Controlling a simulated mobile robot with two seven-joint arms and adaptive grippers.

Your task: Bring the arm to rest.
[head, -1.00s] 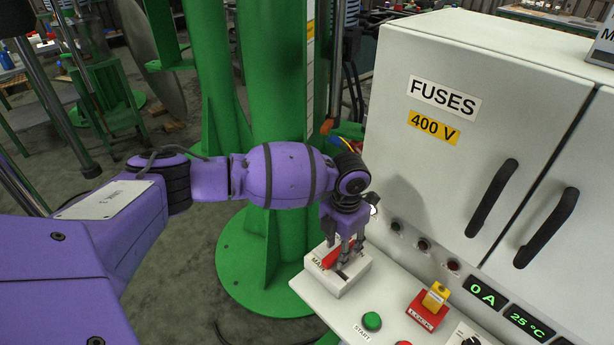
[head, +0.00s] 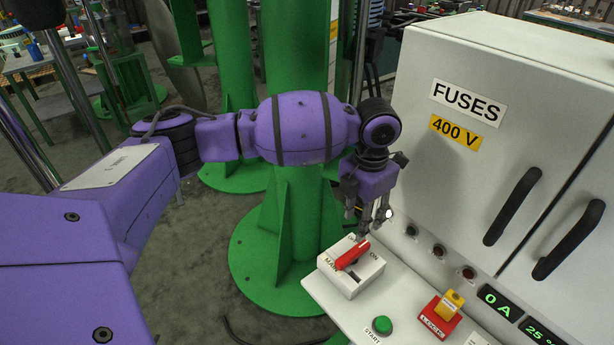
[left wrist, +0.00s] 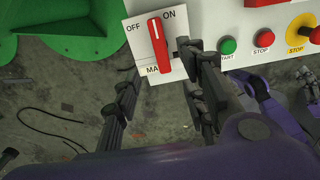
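The main switch is a white box (head: 346,284) with a red handle (head: 352,255), at the near left corner of the console. In the left wrist view the red handle (left wrist: 158,45) points up between the OFF and ON labels. My left gripper (head: 370,222) hangs above and just behind the switch, apart from it. In the left wrist view its two fingers (left wrist: 160,75) are spread with nothing held between them.
The white fuse cabinet (head: 480,120) with black handles stands close to the right of my left gripper. A green start button (head: 382,326) and yellow-and-red lock switch (head: 442,312) sit on the console. A green column (head: 295,225) stands behind my left arm.

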